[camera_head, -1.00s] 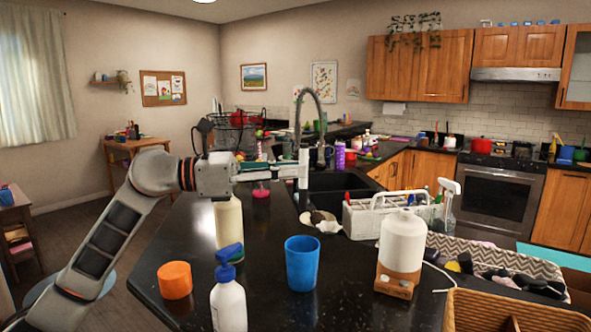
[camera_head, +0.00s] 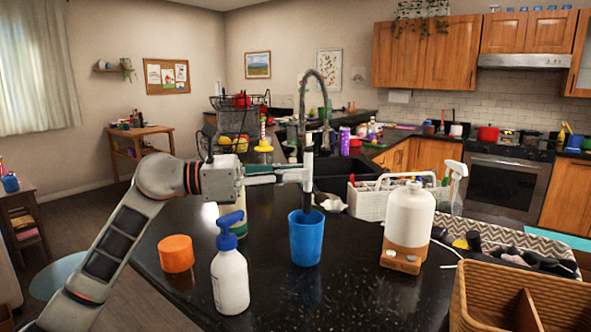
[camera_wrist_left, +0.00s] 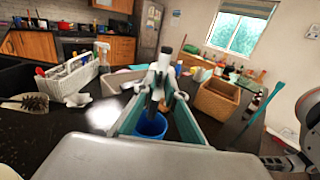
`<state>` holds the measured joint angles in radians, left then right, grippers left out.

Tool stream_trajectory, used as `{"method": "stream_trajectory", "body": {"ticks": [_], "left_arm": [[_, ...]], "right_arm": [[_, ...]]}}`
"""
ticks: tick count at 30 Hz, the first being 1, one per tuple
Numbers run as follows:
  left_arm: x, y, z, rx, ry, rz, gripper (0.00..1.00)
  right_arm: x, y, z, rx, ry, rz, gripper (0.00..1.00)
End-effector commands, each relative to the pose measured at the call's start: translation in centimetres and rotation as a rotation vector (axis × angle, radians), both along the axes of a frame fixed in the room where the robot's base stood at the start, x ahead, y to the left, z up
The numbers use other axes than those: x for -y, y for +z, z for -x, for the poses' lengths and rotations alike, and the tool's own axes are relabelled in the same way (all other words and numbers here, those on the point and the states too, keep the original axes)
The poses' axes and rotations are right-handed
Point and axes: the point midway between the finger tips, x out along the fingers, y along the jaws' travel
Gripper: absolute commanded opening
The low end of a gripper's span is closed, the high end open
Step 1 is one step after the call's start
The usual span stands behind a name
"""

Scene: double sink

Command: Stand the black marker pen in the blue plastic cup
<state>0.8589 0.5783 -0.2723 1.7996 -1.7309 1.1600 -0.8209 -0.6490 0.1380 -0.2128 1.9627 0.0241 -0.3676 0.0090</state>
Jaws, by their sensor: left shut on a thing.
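The black marker pen (camera_head: 308,150) stands upright, with a pale barrel and dark lower end, gripped by my left gripper (camera_head: 306,175). The blue plastic cup (camera_head: 306,240) stands upright on the black counter, directly below the pen. The pen's dark lower end overlaps the cup's mouth in the head view; how far inside it is, I cannot tell. The left wrist view shows the pen (camera_wrist_left: 164,60) between the closed fingers (camera_wrist_left: 163,90), with the blue cup (camera_wrist_left: 151,125) under it. The fingers partly hide the pen. My right gripper is not in view.
A white bottle on a brown base (camera_head: 408,222) stands right. A white caddy (camera_head: 370,202), sink and tall faucet (camera_head: 322,100) lie behind. A wicker basket (camera_head: 500,300) is front right.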

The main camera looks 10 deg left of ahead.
Motion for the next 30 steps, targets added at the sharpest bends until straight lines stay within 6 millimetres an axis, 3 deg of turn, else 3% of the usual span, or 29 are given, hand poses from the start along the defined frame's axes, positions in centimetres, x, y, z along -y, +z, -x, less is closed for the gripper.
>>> {"method": "stream_trajectory", "body": {"ticks": [15, 30], "left_arm": [[0.0, -4.2, 0.0, -0.004, 0.000, -0.001, 0.00], [0.0, -6.6, 0.0, -0.001, -0.001, -0.001, 0.00]], "right_arm": [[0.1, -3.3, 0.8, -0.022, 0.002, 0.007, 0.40], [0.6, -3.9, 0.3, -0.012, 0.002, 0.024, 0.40]]}}
